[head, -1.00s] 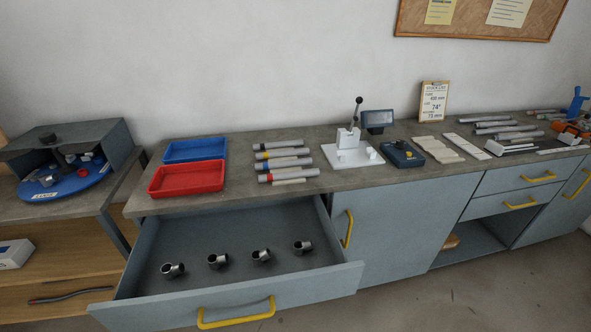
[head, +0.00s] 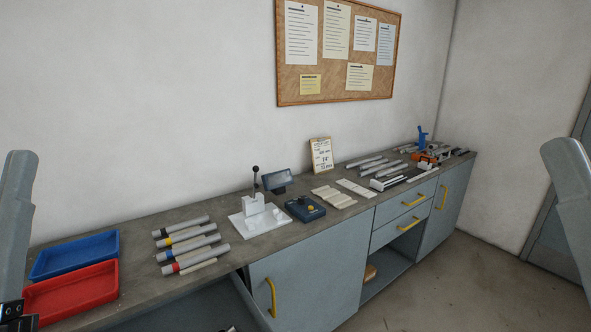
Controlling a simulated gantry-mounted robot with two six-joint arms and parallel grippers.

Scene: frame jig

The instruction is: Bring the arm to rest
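My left arm shows as a grey link (head: 16,230) at the left edge of the head view, with a dark part of it at the lower left corner beside the red tray (head: 72,290). My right arm shows as a grey link (head: 572,195) at the right edge, over the wall and floor. Neither arm's fingertips can be made out, so I see nothing held.
A blue tray (head: 75,254), several grey tubes (head: 188,243), a white lever press (head: 255,215) and a blue control box (head: 305,209) stand on the workbench (head: 135,222). The open drawer (head: 185,308) juts out below. Floor at the right is clear.

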